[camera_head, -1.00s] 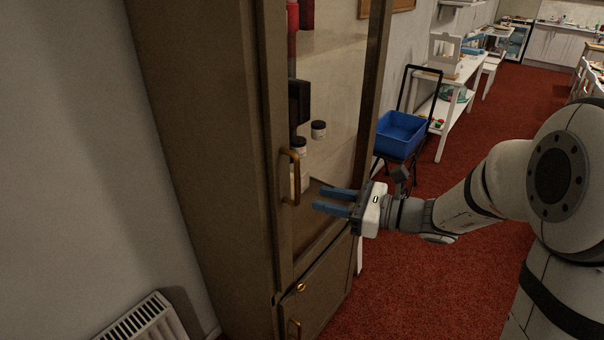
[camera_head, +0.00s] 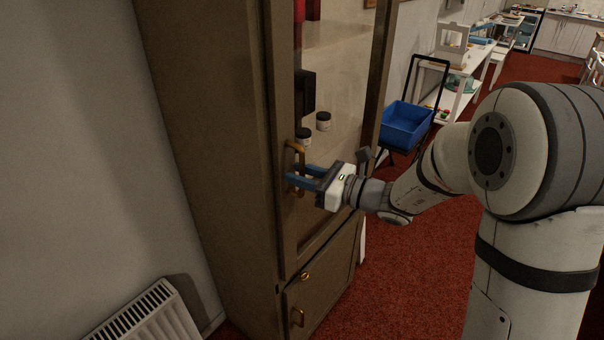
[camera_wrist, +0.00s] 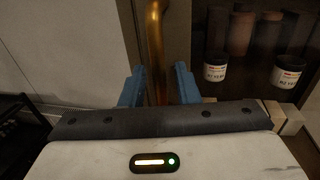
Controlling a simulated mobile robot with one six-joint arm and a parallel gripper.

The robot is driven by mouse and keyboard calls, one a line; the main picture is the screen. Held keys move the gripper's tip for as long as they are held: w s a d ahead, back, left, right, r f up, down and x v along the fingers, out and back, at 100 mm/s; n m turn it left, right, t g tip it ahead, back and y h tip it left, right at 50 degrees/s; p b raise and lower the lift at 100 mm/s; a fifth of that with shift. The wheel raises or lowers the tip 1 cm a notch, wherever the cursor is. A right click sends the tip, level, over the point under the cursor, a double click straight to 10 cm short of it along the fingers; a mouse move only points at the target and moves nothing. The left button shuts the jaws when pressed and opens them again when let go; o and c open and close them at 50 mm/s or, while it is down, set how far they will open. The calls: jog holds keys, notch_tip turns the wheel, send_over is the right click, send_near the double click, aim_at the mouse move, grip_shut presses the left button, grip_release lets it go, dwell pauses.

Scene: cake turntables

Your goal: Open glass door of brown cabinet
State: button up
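The brown cabinet (camera_head: 200,130) stands at the centre left, with its glass door (camera_head: 340,95) closed. A brass vertical handle (camera_head: 290,148) is on the door's left frame. My gripper (camera_head: 297,176) is at the lower part of this handle, with blue fingers open. In the wrist view, the handle (camera_wrist: 155,45) runs between the two fingers of my gripper (camera_wrist: 158,84), with a gap to each. Jars (camera_wrist: 215,70) stand behind the glass.
A lower cabinet door (camera_head: 325,285) with a small knob and handle is below. A white radiator (camera_head: 150,315) stands at the lower left. A blue cart (camera_head: 406,124) and white tables (camera_head: 462,85) are at the back right. Red carpet (camera_head: 385,270) is clear right of the cabinet.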

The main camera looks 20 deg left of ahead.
jog(key=shift+c, duration=0.6)
grip_shut()
jog(key=shift+s+d, duration=0.1)
jog(key=shift+d, duration=0.05)
